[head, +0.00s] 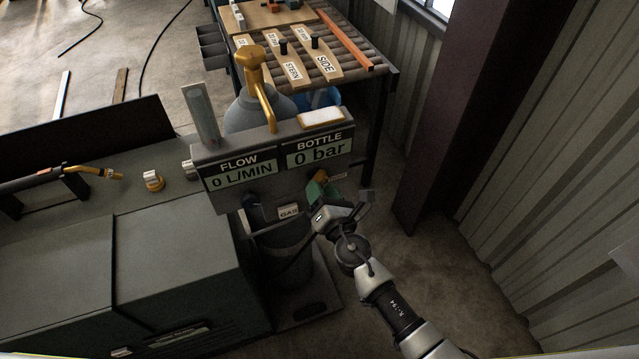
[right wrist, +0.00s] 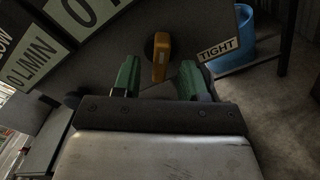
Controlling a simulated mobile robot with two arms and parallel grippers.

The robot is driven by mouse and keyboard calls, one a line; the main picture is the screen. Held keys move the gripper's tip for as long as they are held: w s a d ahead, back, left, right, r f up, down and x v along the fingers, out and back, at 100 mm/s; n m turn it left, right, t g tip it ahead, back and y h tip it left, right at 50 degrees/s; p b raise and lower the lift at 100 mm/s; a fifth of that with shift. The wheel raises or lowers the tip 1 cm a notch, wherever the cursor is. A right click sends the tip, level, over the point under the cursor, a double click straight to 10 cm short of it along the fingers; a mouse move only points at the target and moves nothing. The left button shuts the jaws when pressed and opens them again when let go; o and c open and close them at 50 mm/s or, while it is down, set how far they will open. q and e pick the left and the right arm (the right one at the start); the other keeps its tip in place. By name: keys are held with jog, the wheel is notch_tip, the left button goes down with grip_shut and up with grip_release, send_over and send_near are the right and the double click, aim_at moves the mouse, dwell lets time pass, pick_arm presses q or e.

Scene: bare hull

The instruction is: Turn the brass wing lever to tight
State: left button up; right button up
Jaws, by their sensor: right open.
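The brass wing lever (head: 320,175) is on the lower right of the panel under the bottle readout, partly hidden by my gripper in the head view. In the right wrist view the lever (right wrist: 160,58) hangs roughly downward from a dark hub. A TIGHT label (right wrist: 219,48) sits to its right. My right gripper (head: 323,191) is just below the lever. In the wrist view its green fingers (right wrist: 158,80) are open, one on each side of the lever's lower end, with visible gaps. I cannot tell how deep the lever sits between them. My left gripper is out of view.
The panel's readouts show flow 0 L/MIN (head: 242,174) and bottle 0 bar (head: 318,152). A grey gas bottle (head: 243,116) with a yellow valve stands behind. A roller table (head: 385,80) is at the back. A dark post (head: 440,120) and corrugated wall (head: 555,150) are on the right.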

jog(key=shift+x, duration=1.1)
grip_shut()
